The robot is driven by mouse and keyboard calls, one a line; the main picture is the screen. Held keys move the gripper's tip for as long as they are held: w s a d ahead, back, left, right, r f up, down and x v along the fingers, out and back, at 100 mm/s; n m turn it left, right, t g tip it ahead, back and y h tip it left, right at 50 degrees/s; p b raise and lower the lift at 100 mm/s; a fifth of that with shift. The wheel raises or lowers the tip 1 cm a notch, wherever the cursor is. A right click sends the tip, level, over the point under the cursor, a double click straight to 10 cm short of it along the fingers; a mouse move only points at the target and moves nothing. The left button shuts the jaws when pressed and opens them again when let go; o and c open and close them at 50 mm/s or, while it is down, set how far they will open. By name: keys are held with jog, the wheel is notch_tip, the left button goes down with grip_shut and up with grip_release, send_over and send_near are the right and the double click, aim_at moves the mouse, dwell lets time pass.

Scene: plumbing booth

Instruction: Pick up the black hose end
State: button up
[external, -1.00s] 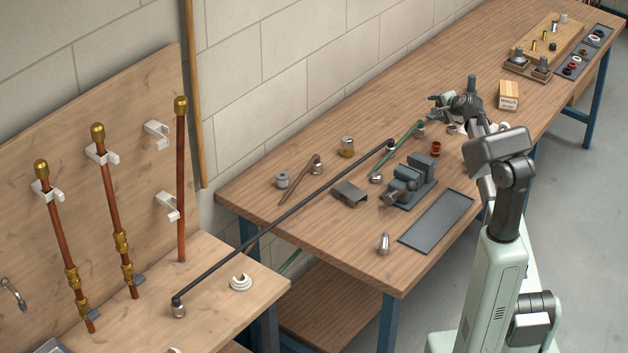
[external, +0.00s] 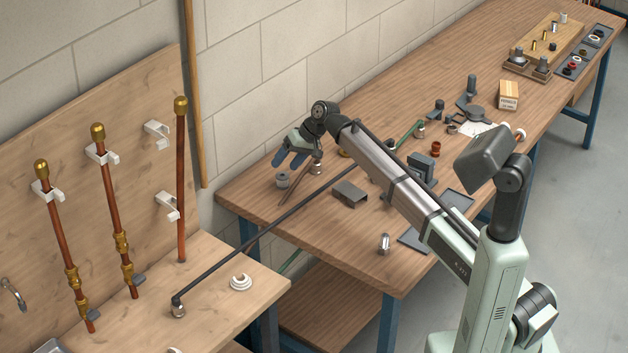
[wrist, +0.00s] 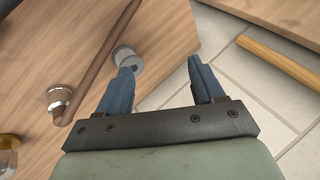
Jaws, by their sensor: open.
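The black hose (external: 262,231) runs diagonally across the gap between the two benches. Its near end has a metal fitting (external: 178,311) standing on the left bench. Its far part on the long bench is partly hidden behind my arm. My gripper (external: 289,160) is over the far left corner of the long bench, apart from the hose. In the wrist view its blue fingers (wrist: 163,80) are spread with nothing between them. A grey spool-like part (wrist: 124,58) is near the left fingertip. The black hose cannot be clearly made out in the wrist view.
A brown hose (wrist: 105,55) with a metal fitting (wrist: 59,98) lies left of the fingers. A grey bracket (external: 350,194), vise (external: 421,168) and tray (external: 413,240) are on the long bench (external: 330,238). Copper pipes (external: 113,205) stand at left; a white ring (external: 240,282) lies nearby.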

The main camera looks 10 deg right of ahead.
jog(key=s+a+f+n+g+h, duration=0.1)
jog(key=s+a+f+n+h, duration=0.2)
jog(key=s+a, duration=0.6)
jog(key=s+a+f+n+g+h, duration=0.1)
jog(key=s+a+f+n, duration=0.25)
jog(key=s+a, duration=0.45)
notch_tip(320, 180, up, 7)
jog(key=n+t+h, duration=0.2)
jog(key=n+h, duration=0.1)
jog(key=n, duration=0.4)
send_over(175, 298)
notch_tip(175, 298, down, 13)
jog(key=shift+d+f, duration=0.1)
jog(key=shift+f, duration=0.1)
jog(key=c, duration=1.1)
jog(key=shift+r, duration=0.15)
